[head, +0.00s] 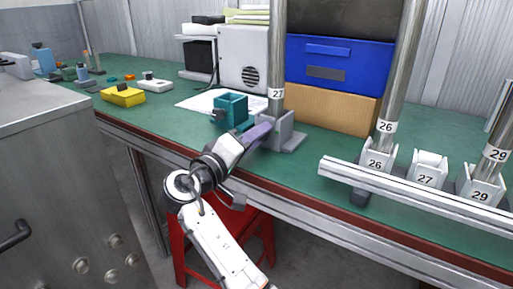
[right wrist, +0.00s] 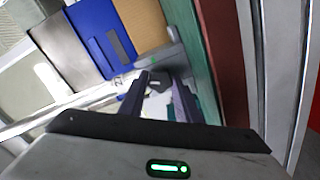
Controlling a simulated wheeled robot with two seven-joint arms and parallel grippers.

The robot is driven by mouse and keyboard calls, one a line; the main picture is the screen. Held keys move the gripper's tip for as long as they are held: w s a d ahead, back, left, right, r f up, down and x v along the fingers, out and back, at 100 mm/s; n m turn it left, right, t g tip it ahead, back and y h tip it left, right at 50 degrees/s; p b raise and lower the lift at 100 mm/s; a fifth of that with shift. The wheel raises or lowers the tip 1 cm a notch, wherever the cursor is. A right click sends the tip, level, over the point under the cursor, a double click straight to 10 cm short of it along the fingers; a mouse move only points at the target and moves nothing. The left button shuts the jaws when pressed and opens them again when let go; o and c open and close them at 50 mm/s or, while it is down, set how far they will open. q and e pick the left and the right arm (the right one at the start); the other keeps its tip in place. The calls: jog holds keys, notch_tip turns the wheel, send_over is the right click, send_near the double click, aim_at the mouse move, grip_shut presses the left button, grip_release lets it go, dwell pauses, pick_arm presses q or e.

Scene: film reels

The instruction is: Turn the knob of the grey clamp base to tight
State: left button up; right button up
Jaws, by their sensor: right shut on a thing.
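The grey clamp base (head: 290,139) stands on the green bench, with an upright metal pole (head: 276,60) in it bearing a label that seems to read 27. In the right wrist view, the clamp base (right wrist: 174,58) is just beyond the fingertips. My right gripper (head: 266,128) reaches in from the front left, its fingertips at the near left side of the base. It also shows in the right wrist view (right wrist: 160,84), shut on a small dark thing between its tips, which appears to be the knob. The fingers mostly hide the knob, so its setting cannot be told. My left gripper is out of view.
A teal clamp block (head: 231,109) stands close left of the gripper. Numbered white holders (head: 427,168) and poles stand to the right, behind a metal rail (head: 420,195). Blue and cardboard boxes (head: 332,105) are behind. A yellow block (head: 122,96) lies far left.

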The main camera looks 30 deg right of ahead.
jog(key=shift+f+m+b, duration=0.25)
jog(key=shift+m+b, duration=0.2)
jog(key=shift+m, duration=0.05)
jog(key=m+b, duration=0.4)
jog(key=shift+m, duration=0.3)
jog(key=shift+r+m+b, duration=0.1)
jog(key=shift+m+b, duration=0.5)
jog(key=shift+m, duration=0.3)
jog(key=m, duration=0.2)
jog(key=shift+r+m, duration=0.1)
jog(key=shift+m, duration=0.2)
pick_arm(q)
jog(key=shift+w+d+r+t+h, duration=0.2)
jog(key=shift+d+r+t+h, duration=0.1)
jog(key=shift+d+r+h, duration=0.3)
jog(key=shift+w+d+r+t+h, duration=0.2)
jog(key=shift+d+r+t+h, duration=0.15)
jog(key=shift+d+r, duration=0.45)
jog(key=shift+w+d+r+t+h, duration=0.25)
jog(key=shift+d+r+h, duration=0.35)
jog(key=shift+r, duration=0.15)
pick_arm(e)
jog(key=shift+m, duration=1.9)
jog(key=o, duration=1.1)
jog(key=shift+c, duration=0.2)
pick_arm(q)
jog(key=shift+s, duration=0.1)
